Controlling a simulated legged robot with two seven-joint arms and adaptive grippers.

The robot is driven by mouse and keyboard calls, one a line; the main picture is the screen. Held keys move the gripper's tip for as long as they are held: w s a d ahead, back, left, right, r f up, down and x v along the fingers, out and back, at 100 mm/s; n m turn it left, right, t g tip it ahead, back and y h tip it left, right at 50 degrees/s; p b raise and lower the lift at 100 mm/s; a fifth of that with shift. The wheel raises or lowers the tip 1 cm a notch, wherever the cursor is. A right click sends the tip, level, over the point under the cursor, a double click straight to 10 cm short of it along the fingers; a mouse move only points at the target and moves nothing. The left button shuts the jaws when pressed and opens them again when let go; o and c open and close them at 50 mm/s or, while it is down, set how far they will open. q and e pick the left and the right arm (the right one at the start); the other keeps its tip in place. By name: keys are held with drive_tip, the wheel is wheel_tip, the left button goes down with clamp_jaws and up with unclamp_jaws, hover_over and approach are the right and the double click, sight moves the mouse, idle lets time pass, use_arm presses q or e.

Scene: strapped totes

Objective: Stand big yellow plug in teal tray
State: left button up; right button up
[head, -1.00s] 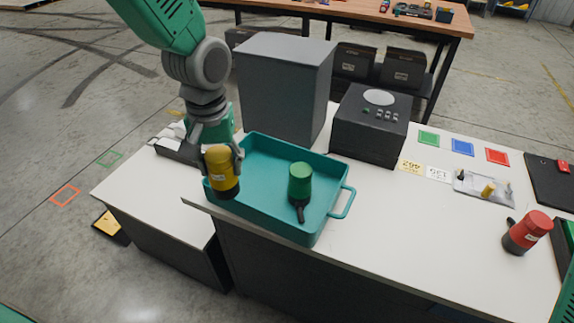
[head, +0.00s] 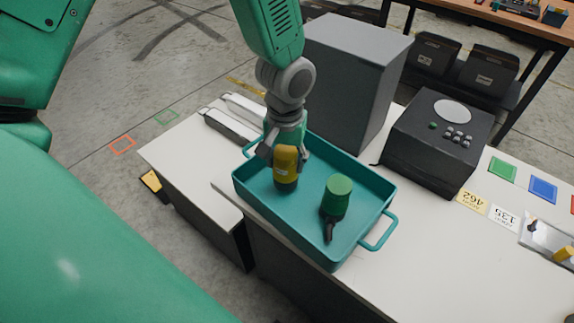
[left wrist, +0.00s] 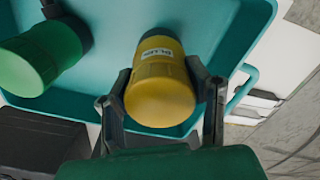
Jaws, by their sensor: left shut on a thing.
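The big yellow plug (head: 286,168) has a yellow body and a dark lower end. It is upright in the left part of the teal tray (head: 290,238). My left gripper (head: 283,154) is shut on it. In the left wrist view the yellow plug (left wrist: 160,90) sits between the two fingers of my left gripper (left wrist: 163,98), with the tray floor behind it. I cannot tell whether its lower end touches the floor. A green plug (head: 338,192) with a dark handle stands in the tray to the right. My right gripper is not in view.
A tall grey box (head: 350,85) stands just behind the tray, and a black device with buttons (head: 437,135) is to its right. Number cards (head: 472,201) and coloured squares lie farther right. The white table is clear in front of the cards.

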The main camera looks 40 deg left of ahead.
use_arm(q)
drive_tip(key=shift+s+d+f, duration=0.1)
drive_tip(key=shift+f, duration=0.65)
drive_tip(key=shift+d+f, duration=0.1)
drive_tip(key=shift+f, duration=0.1)
drive_tip(key=o, duration=1.3)
drive_tip(key=shift+o, duration=0.5)
drive_tip(key=shift+a+f, duration=0.1)
drive_tip(key=shift+a, duration=0.15)
